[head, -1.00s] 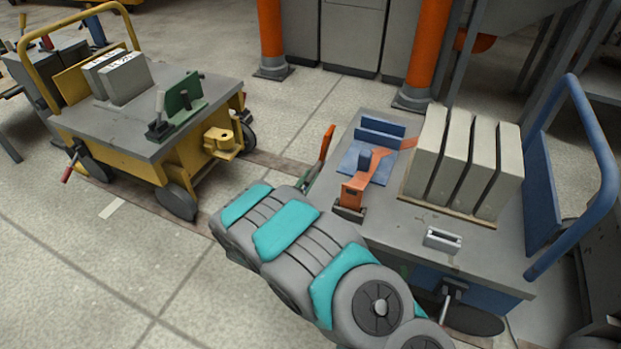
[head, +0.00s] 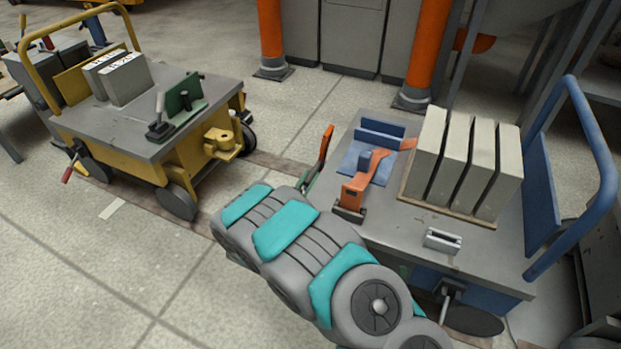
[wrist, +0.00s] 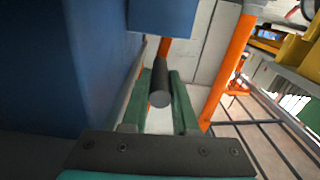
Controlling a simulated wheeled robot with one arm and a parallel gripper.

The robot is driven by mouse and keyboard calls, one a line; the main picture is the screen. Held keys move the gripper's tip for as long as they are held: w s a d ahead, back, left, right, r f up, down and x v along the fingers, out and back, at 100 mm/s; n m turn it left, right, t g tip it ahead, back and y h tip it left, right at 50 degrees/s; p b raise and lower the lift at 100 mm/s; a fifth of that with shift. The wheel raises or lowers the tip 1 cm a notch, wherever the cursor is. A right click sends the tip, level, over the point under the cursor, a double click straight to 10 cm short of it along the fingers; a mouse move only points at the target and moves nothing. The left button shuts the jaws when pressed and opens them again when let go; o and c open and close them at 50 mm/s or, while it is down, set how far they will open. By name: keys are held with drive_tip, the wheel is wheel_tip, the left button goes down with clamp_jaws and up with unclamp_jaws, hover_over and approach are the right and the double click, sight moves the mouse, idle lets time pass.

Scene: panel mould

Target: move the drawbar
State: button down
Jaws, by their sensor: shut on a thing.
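In the wrist view the two green fingers of my gripper (wrist: 160,78) close on either side of a dark round bar, which I take for the drawbar (wrist: 160,98). Its round end faces the camera, and an orange-red part shows just beyond it. In the head view an orange-red lever (head: 326,143) stands tilted at the left edge of the blue cart, with a green piece at its foot. My teal and grey arm hides most of the gripper there. The blue cart (head: 395,225) carries several upright pale panels (head: 455,165).
A yellow cart (head: 180,150) with a looped handle stands at the left, with a yellow coupling (head: 222,142) on its near side. Bare floor lies between the carts. Orange columns (head: 428,50) and grey cabinets (head: 350,35) stand behind. The blue cart's side fills the wrist view's left.

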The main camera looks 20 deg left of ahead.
drive_tip(key=a+f+n+p, duration=0.4)
drive_tip(key=a+f+n, duration=0.3)
drive_tip(key=n, duration=1.2)
drive_tip(key=shift+w+a+f+n, duration=0.3)
drive_tip(key=shift+a+n, duration=0.1)
drive_tip(key=shift+a, duration=0.4)
drive_tip(key=c, duration=0.7)
unclamp_jaws()
drive_tip(key=shift+s+a, duration=0.15)
drive_tip(key=shift+s, duration=1.8)
drive_tip(key=shift+s+a, duration=0.15)
drive_tip(key=shift+s, duration=1.8)
